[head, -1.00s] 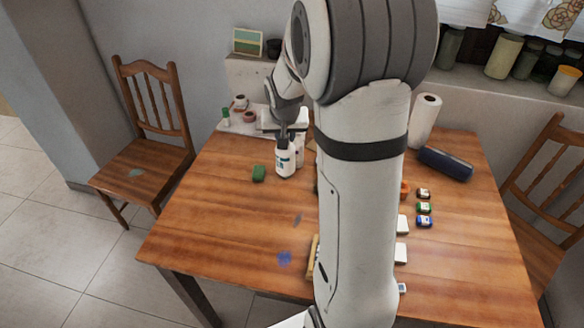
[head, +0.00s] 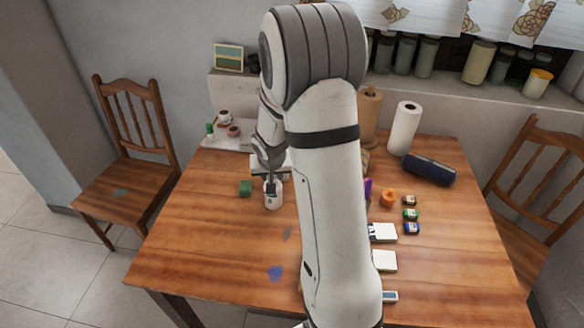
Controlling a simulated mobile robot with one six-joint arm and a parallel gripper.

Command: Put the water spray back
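The water spray (head: 273,198) is a small white bottle with a dark label, upright over the left middle of the wooden table, just right of a green block (head: 245,187). My gripper (head: 271,184) is at its top, pointing down. The bottle has moved along with the gripper, so it appears shut on it. The fingers are small and partly hidden by my wrist. I cannot tell whether the bottle's base touches the table.
A white tray (head: 222,141) with small items lies at the back left. My arm hides the table's middle. Paper roll (head: 404,128), dark blue case (head: 429,169), an orange item (head: 388,198) and several small jars (head: 411,214) stand right. The front left tabletop is mostly clear.

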